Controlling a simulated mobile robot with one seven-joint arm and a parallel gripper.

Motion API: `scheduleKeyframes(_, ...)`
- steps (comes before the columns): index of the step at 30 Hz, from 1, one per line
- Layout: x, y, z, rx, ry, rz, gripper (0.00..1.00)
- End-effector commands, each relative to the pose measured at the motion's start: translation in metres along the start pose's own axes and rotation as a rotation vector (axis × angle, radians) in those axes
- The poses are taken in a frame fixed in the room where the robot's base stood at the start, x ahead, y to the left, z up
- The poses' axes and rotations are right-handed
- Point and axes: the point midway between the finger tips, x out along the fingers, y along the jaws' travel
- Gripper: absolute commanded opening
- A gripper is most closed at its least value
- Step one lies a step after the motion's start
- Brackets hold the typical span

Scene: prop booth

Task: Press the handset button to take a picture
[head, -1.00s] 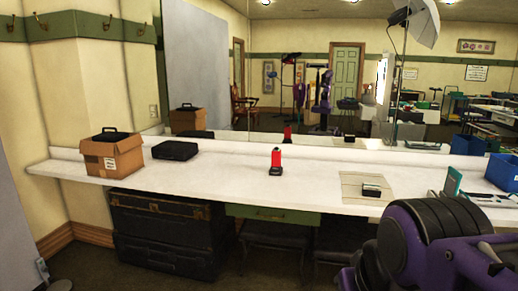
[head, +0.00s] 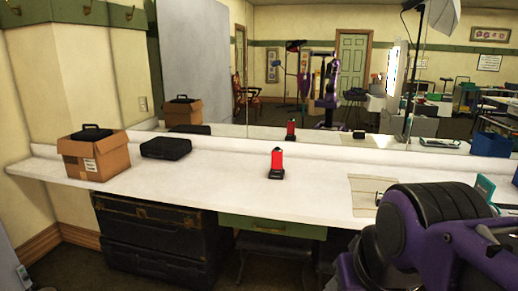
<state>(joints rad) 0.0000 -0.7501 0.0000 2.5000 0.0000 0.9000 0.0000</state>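A red upright device with a black base (head: 277,162) stands on the white counter, near the middle of the head view. A small dark object with a light top (head: 379,197) lies on a beige mat (head: 362,186) to its right, partly hidden behind my arm. I cannot tell for sure which of the two is the handset, and no button can be made out. My purple and black arm fills the lower right corner. My gripper cannot be made out in this view.
The long white counter (head: 220,178) has free room around the red device. A cardboard box (head: 93,158) and a black case (head: 175,147) sit at its left. Dark trunks (head: 155,235) stand below. A mirror behind reflects the room. A teal object (head: 485,187) is at the right.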

Motion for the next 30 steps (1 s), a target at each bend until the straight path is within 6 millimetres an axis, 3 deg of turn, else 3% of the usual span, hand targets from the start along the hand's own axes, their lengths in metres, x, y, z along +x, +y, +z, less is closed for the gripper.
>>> scheduleKeyframes(3,-0.0001,0.0,0.0,0.0,0.0,0.0,0.48)
scheduleKeyframes(11,0.0,0.0,0.0,0.0,0.0,0.0,0.01)
scheduleKeyframes(30,0.0,0.0,0.0,0.0,0.0,0.0,0.0)
